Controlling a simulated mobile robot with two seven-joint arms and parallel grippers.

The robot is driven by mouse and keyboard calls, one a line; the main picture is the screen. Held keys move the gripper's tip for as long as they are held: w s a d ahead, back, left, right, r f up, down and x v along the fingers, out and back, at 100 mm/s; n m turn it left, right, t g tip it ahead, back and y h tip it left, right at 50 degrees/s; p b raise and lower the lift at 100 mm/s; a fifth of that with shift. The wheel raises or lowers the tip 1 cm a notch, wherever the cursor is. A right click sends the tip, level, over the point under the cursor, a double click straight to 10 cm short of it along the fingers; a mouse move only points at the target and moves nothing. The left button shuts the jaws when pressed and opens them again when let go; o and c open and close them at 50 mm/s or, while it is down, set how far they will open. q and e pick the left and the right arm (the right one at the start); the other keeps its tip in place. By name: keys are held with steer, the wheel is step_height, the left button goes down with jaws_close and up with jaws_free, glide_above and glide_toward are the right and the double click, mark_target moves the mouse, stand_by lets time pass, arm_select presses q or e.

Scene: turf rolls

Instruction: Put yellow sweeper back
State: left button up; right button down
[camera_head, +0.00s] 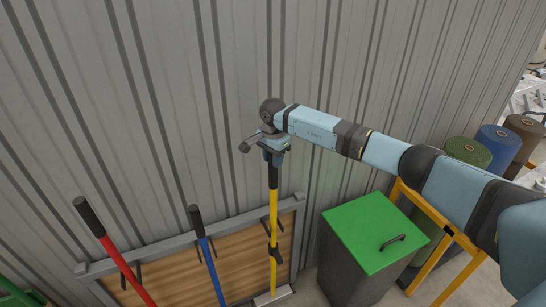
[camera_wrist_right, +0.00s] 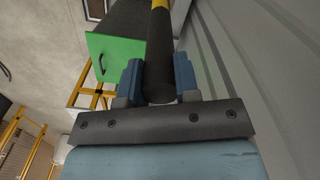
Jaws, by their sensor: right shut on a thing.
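The yellow sweeper (camera_head: 273,215) stands nearly upright in the head view, with a black upper grip and its foot low by the wooden rack. My right gripper (camera_head: 273,155) is shut on the black top end of its handle. In the right wrist view the black handle (camera_wrist_right: 160,60) lies between the two blue fingers of my right gripper (camera_wrist_right: 159,80). The rack (camera_head: 195,240), a wooden board with a grey frame and dark hooks, stands against the wall behind the sweeper. I cannot tell whether the sweeper sits in a hook. My left gripper is not in view.
A red-handled tool (camera_head: 120,262) and a blue-handled tool (camera_head: 209,262) lean at the rack, left of the sweeper. A dark bin with a green lid (camera_head: 374,232) stands close on the right. Green, blue and brown rolls (camera_head: 497,145) stand farther right. A corrugated wall (camera_head: 180,100) is behind.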

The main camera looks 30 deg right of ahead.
mark_target(273, 171)
steer(key=shift+w+f+b, duration=0.15)
steer(key=shift+f+b, duration=0.9)
steer(key=shift+f, duration=1.85)
